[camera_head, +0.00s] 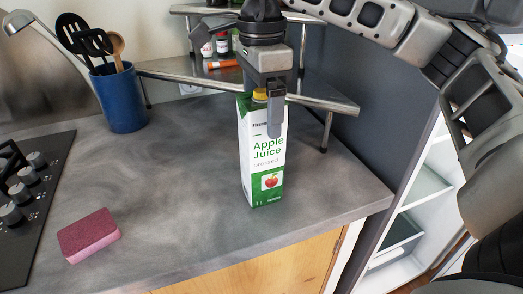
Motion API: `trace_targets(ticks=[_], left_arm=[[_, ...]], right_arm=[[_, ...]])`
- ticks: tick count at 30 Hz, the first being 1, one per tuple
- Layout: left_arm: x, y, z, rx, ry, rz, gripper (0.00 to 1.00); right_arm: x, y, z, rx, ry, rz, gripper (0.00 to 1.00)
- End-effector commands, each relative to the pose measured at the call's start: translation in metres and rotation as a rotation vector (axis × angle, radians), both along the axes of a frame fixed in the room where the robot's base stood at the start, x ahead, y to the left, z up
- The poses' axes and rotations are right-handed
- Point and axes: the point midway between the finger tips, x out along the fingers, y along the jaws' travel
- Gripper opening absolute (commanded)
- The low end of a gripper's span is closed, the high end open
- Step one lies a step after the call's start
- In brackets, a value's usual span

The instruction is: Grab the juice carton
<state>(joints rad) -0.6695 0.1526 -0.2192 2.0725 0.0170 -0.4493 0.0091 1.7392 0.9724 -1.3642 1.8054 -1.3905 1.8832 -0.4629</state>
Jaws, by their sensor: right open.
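The juice carton (262,165) is white and green with a yellow cap, labelled "Apple Juice". It stands upright on the grey counter near the front edge, in the middle of the head view. My right gripper (275,115) points down at the carton's top, with a finger in front of its upper face. The gripper is open; its other finger is mostly hidden, and I cannot tell whether either finger touches the carton. My left gripper is not in view.
A metal corner shelf (330,97) with small jars and an orange-capped item stands close behind the carton. A blue utensil crock (120,98) stands at the back left. A pink sponge (88,236) lies front left, beside a stove (35,200). The counter left of the carton is clear.

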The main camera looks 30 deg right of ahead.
Motion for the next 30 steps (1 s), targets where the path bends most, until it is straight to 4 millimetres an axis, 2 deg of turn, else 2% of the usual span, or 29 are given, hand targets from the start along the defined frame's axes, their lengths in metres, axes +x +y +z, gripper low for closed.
trace_targets(ticks=[5, 11, 12, 21, 22, 30], left_arm=[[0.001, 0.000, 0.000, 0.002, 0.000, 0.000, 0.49], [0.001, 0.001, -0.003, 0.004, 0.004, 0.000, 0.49], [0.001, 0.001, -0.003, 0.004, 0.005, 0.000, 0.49], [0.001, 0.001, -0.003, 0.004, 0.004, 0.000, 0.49], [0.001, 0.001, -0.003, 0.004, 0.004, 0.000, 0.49], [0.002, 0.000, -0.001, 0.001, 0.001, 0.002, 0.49]], right_arm=[[0.000, -0.001, -0.016, 0.001, 0.002, -0.001, 0.89], [0.000, -0.001, -0.018, 0.001, 0.001, 0.000, 0.89], [0.000, -0.001, -0.018, 0.001, 0.001, 0.000, 0.86], [0.000, 0.000, -0.017, 0.002, 0.001, 0.000, 0.03], [0.000, 0.000, -0.017, 0.002, 0.001, 0.000, 0.00], [0.001, 0.000, -0.013, 0.004, -0.006, 0.000, 0.00]])
